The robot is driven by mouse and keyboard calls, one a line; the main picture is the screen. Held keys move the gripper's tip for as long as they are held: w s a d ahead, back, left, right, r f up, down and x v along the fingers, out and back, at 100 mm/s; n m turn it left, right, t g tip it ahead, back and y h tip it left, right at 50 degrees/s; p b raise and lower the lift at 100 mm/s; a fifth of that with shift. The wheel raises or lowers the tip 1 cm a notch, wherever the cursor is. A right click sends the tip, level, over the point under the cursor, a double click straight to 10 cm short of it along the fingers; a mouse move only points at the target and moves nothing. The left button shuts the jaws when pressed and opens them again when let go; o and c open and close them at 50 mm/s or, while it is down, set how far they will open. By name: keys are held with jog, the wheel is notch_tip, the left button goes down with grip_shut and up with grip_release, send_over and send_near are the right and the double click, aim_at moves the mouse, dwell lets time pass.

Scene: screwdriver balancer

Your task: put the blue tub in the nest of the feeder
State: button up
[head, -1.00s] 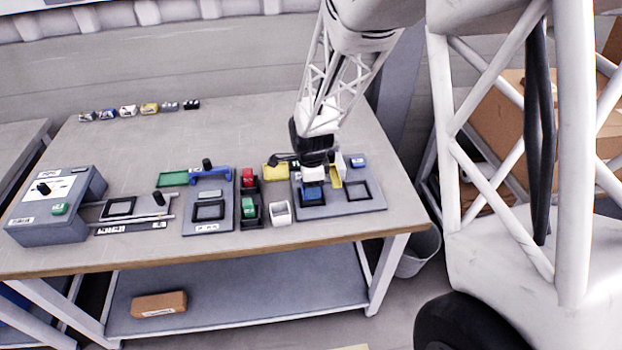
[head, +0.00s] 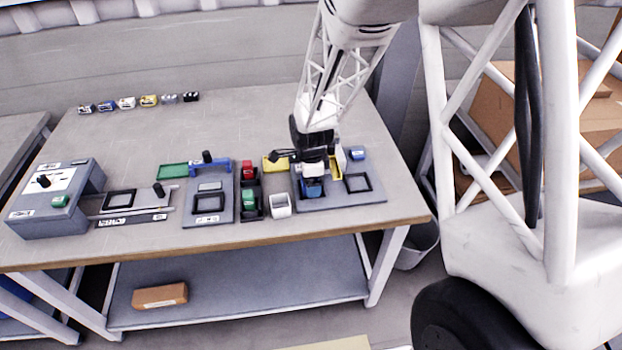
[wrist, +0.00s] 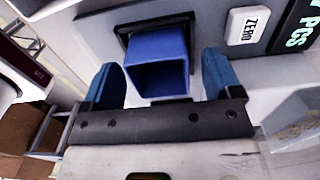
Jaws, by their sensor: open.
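The blue tub (wrist: 157,65) is an open-topped square box. In the wrist view it sits in a dark square frame on a grey plate, between my two blue fingertips. My gripper (wrist: 163,80) is open, with a finger on each side of the tub and visible gaps to both. In the head view the tub (head: 312,188) stands on the grey plate at the right of the bench, under my gripper (head: 314,172). The feeder (head: 50,200) is probably the grey box unit at the left, with a slide carrying a dark square frame, the likely nest (head: 120,200).
A grey station (head: 208,222) with a blue handle lies between these and the feeder. The back of the bench (head: 235,120) is mostly clear.

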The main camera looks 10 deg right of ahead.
jog(key=shift+r, duration=0.15)
notch_tip(320, 180, up, 8)
jog(key=shift+f, duration=0.2)
dwell(0.5)
jog(key=shift+r, duration=0.1)
notch_tip(320, 180, up, 5)
jog(key=shift+f, duration=0.1)
dwell(0.8)
dwell(0.7)
